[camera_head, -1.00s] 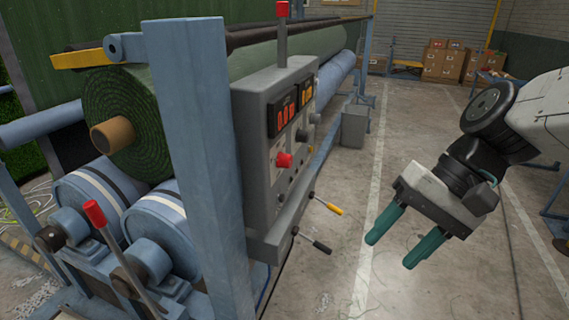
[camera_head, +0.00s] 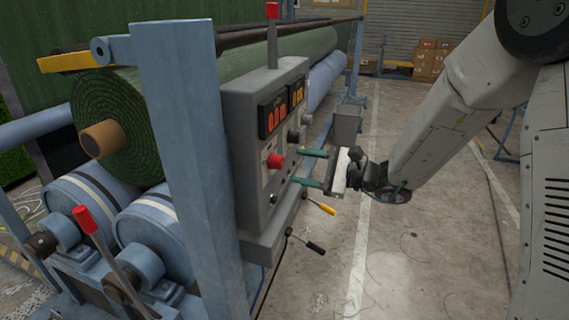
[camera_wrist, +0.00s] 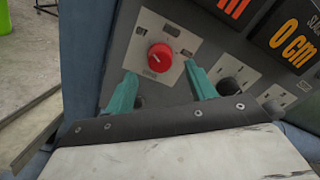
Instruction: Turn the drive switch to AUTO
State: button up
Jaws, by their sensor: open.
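The control panel (camera_head: 250,146) stands on the machine's blue frame. A red knob (camera_head: 275,161) on a pale plate sits on its face, and this knob also shows in the wrist view (camera_wrist: 160,58). The lettering around it is too small to read, so I cannot tell which label it points to. My gripper (camera_head: 302,168) is open, its two green fingers pointing at the panel. In the wrist view the fingertips (camera_wrist: 160,72) lie to either side of the red knob, just below it in the picture. They appear apart from it.
Black knobs (camera_wrist: 229,87) sit right of the red knob in the wrist view. Orange number displays (camera_head: 272,118) are above. A yellow-tipped lever (camera_head: 320,205) and a black-tipped lever (camera_head: 306,243) stick out below. The floor to the right is open.

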aim_at(283, 163)
jog(key=x, duration=0.5)
jog(key=c, duration=1)
jog(key=shift+o, duration=0.2)
